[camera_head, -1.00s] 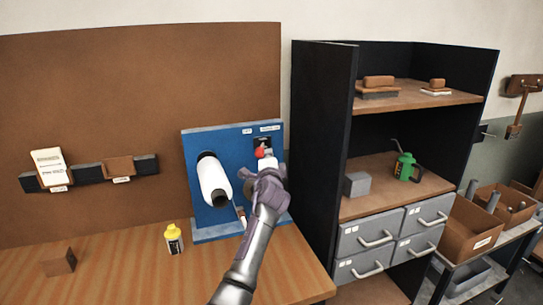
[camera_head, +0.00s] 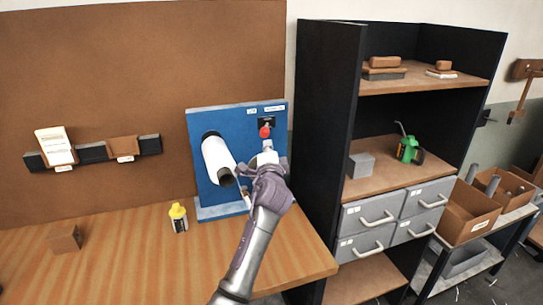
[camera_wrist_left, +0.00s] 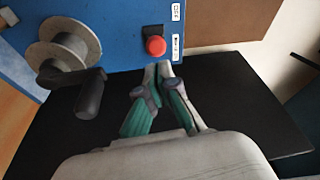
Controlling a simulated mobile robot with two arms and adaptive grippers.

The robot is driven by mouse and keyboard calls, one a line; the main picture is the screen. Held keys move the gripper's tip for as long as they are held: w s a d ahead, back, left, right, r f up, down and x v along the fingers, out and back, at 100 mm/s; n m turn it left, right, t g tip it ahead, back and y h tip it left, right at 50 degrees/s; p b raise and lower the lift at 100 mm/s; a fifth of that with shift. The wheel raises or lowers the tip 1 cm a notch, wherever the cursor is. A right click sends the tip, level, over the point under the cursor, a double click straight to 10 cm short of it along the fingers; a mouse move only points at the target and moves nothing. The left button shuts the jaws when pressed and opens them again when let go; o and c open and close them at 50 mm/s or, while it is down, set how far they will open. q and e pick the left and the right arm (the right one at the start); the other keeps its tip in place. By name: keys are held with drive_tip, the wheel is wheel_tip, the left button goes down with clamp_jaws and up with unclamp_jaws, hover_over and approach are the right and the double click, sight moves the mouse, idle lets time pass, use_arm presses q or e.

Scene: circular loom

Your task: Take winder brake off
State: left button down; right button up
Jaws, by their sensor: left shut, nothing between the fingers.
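The winder is a blue panel (camera_head: 203,125) with a white roll (camera_head: 217,158) at its left. A red knob (camera_head: 265,131) sits at a black slot near the panel's top, below two small labels. In the left wrist view the red knob (camera_wrist_left: 156,46) is beside the longer label (camera_wrist_left: 176,47), and the shorter label (camera_wrist_left: 176,12), apparently "OFF", is farther along. My left gripper (camera_head: 265,153) is just below the knob in the head view. Its shut, empty fingers (camera_wrist_left: 157,72) appear close to the knob; contact is unclear. My right gripper is not in view.
A yellow-capped bottle (camera_head: 178,217) and a brown block (camera_head: 65,238) stand on the wooden table (camera_head: 130,265). A dark shelf unit (camera_head: 328,130) rises close on the right. A spool with a dark crank handle (camera_wrist_left: 90,93) lies left of the fingers in the wrist view.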

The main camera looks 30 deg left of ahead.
use_arm(q)
drive_tip(key=s+d, duration=0.1)
drive_tip(key=d, duration=0.1)
drive_tip(key=s+d, duration=0.2)
drive_tip(key=shift+f, duration=0.2)
drive_tip(key=shift+w, duration=0.2)
